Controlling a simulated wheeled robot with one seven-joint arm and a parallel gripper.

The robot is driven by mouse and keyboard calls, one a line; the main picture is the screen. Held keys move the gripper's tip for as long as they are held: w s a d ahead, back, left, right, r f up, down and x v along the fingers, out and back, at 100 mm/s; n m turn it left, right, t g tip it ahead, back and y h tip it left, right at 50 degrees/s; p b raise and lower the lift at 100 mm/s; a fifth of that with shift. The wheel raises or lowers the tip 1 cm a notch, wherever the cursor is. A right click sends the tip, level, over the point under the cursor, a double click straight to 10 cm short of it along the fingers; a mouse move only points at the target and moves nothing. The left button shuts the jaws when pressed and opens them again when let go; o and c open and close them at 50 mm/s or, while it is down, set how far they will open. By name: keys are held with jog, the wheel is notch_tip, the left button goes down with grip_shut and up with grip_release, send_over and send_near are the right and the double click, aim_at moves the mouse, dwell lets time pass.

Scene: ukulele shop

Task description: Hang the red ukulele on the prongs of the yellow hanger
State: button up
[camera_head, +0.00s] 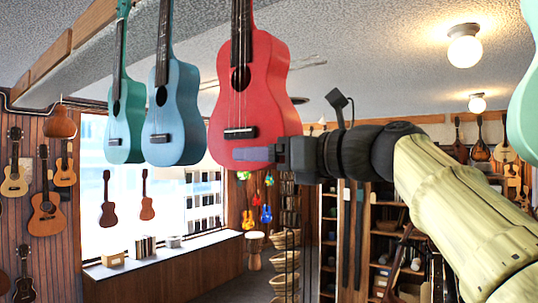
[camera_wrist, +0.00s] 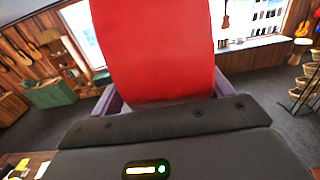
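The red ukulele (camera_head: 258,83) is upright in the head view, with its strings and dark bridge facing my body camera. The top of its neck is cut off by the frame. My gripper (camera_head: 252,154) is at the lower end of its body, with one finger across the front face. In the wrist view the red ukulele (camera_wrist: 155,50) fills the space between the two purple-grey fingers (camera_wrist: 165,98), which appear to press on both sides. The yellow hanger is not visible in either view.
A blue ukulele (camera_head: 176,112) and a teal ukulele (camera_head: 125,120) hang close to the left of the red one. Another mint-green instrument (camera_head: 525,110) is at the right edge. Ceiling lamps (camera_head: 464,48) are at upper right. A window ledge (camera_head: 165,254) and shelves stand farther back.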

jog(key=shift+w, duration=0.2)
jog(key=shift+s+d+f, duration=0.15)
jog(key=shift+d+f, duration=0.05)
jog(key=shift+d, duration=0.1)
jog(key=b+v, duration=0.3)
jog(key=v, duration=0.4)
jog(key=shift+b, duration=0.35)
jog(key=shift+a, duration=0.1)
